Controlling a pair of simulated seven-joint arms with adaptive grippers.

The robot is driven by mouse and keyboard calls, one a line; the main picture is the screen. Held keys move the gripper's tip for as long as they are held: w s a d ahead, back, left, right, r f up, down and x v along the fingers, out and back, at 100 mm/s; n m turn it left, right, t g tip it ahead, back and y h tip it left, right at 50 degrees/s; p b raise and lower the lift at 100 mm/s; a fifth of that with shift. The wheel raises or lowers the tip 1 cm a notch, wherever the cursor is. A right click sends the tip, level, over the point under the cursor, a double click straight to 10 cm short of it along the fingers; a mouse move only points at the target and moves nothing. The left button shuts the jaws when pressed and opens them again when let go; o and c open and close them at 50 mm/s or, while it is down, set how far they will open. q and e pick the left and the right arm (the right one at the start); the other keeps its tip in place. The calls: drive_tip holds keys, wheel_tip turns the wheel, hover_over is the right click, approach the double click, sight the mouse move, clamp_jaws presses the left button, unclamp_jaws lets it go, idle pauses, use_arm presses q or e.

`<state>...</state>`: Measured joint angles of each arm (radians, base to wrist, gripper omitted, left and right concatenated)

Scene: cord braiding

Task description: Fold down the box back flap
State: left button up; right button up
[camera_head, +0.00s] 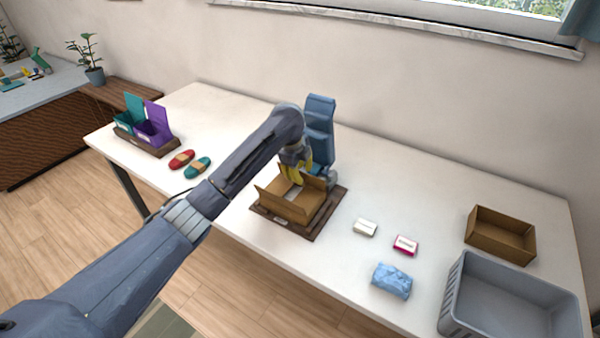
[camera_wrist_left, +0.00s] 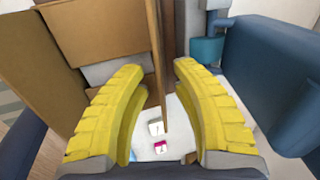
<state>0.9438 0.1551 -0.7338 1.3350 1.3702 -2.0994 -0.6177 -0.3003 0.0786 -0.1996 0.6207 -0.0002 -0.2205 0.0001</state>
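The open brown cardboard box (camera_head: 291,208) sits on a dark brown board (camera_head: 327,215) in the middle of the table, with flaps standing up. My left gripper (camera_head: 297,172), with yellow fingers, points down at the back of the box. In the left wrist view its fingers (camera_wrist_left: 158,72) are apart. A thin brown flap (camera_wrist_left: 158,45), seen nearly edge-on, runs into the gap between them. I cannot tell whether either finger touches it. The fingers and arm partly hide the back flap in the head view. My right gripper is not in view.
A tall blue upright thing (camera_head: 319,130) stands just behind the box, close to my left gripper. To the right are a white packet (camera_head: 365,228), a pink-and-white packet (camera_head: 405,245), a blue bag (camera_head: 392,281), an open brown box (camera_head: 500,236) and a grey bin (camera_head: 512,305).

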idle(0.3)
use_arm(q)
clamp_jaws()
drive_tip(key=shift+f, duration=0.1)
drive_tip(key=shift+s+a+f+t+h, duration=0.25)
drive_tip(key=shift+t+h, duration=0.2)
drive_tip(key=shift+t, duration=0.4)
drive_tip(key=shift+s+a+f+t+h, duration=0.15)
drive_tip(key=shift+s+t+h, duration=0.25)
drive_tip(key=shift+t, duration=0.4)
drive_tip(key=shift+s+a+f+t+h, duration=0.1)
drive_tip(key=shift+s+f+t+h, duration=0.25)
drive_tip(key=shift+t, duration=0.5)
drive_tip(key=shift+r, duration=0.15)
unclamp_jaws()
